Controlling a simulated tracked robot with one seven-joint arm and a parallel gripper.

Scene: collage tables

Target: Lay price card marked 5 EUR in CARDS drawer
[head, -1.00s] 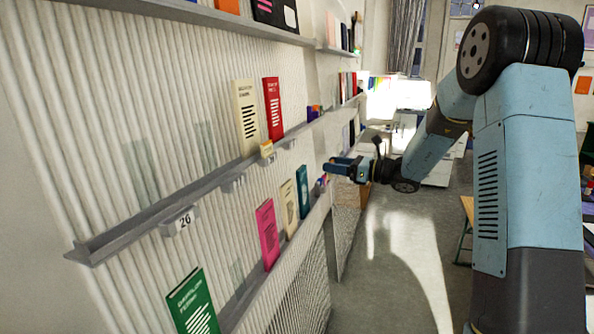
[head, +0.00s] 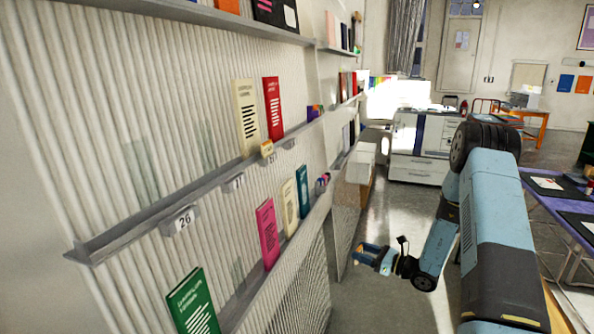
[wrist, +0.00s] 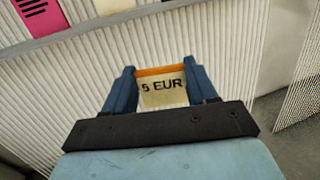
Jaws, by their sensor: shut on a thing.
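The price card marked 5 EUR (wrist: 163,92) is a small cream card with an orange upper edge. In the wrist view it sits between the two blue fingers of my gripper (wrist: 160,82), which is shut on it. In the head view my gripper (head: 366,254) is low, to the right of the ribbed display wall and apart from it. I see no drawer with a readable CARDS label. A white cabinet with drawers (head: 420,168) stands at the back; any labels on it are too small to read.
The ribbed wall carries ledges (head: 215,182) with upright booklets, including a red one (head: 272,108) and a green one (head: 194,303), and number tags such as 26 (head: 183,221). A purple table (head: 560,205) stands at the right. The floor (head: 400,215) between is clear.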

